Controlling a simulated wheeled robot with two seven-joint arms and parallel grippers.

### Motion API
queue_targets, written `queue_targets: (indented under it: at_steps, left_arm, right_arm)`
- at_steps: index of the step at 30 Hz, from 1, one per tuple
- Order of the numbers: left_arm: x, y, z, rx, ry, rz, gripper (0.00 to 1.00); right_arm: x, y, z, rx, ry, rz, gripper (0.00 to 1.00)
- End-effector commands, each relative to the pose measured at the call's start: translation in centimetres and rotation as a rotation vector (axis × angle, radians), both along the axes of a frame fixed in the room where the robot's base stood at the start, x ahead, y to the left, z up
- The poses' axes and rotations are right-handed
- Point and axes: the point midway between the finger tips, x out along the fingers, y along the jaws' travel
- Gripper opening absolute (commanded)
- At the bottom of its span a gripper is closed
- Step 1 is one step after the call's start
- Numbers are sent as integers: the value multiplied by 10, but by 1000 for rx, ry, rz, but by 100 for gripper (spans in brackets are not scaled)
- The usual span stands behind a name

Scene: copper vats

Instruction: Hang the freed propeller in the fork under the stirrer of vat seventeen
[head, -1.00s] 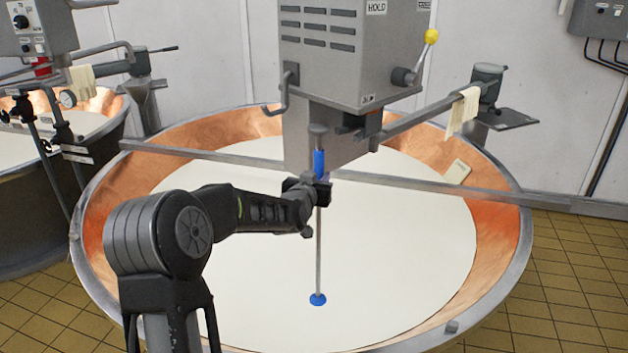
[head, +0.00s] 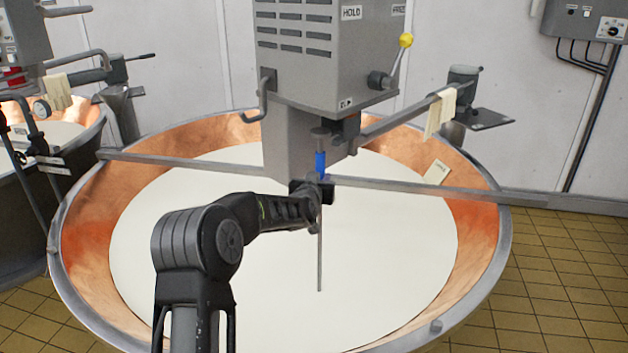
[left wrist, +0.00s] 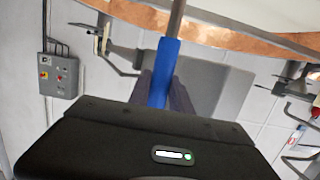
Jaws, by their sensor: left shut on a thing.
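The propeller is a thin grey rod (head: 320,250) with a blue sleeve (head: 320,163) near its grey top. It hangs about upright over vat seventeen. No blue foot shows at its lower end, where the rod stops against the white milk (head: 220,250). My left gripper (head: 318,190) is shut around the rod at the blue sleeve. In the left wrist view the blue sleeve (left wrist: 164,72) stands between the fingers. The grey stirrer housing (head: 325,50) is just behind and above the rod's top. The fork under it is not clear; a dark part (head: 346,128) shows there. My right gripper is not in view.
A grey bar (head: 430,187) crosses the copper vat (head: 85,225) behind the gripper. A side arm (head: 395,120) with a pale cloth (head: 440,112) reaches right. A lever with a yellow knob (head: 406,40) sticks out of the housing. Another vat (head: 70,130) stands left.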

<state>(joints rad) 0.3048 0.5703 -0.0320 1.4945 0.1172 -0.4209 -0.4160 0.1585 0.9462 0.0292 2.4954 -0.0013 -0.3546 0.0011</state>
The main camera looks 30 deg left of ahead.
Motion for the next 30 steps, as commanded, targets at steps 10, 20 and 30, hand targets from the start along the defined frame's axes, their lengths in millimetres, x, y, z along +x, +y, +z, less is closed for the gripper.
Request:
queue_targets:
  at_steps: [10, 20, 30]
  left_arm:
    - [7, -1, 2, 3, -4, 1, 0]
    - [6, -1, 2, 3, -4, 1, 0]
    - [-2, 0, 5, 3, -4, 1, 0]
  right_arm:
    - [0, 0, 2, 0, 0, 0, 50]
    - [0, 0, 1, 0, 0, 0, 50]
    - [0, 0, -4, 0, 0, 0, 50]
